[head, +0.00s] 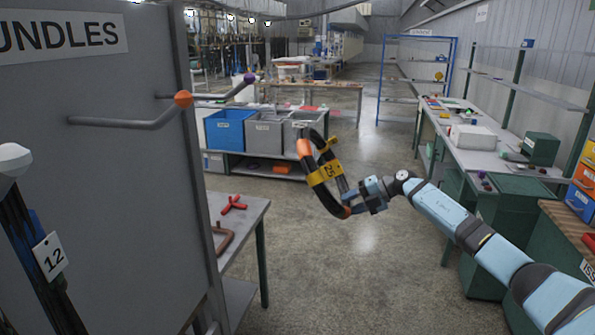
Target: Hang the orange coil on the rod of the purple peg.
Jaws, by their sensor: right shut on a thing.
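The coil (324,194) is a dark hose loop with orange ends and a yellow band marked 25. It hangs in the air near the picture's middle. My right gripper (352,196) is shut on the coil at its right side. My left gripper is not in view.
A grey panel (90,200) fills the left side. An orange-tipped peg (183,99) sticks out from it, nearer than the purple one. A white-tipped peg (14,157) holds dark hoses tagged 12. A table (243,220) with red and brown pieces stands beside the panel. Bins (231,131) stand behind.

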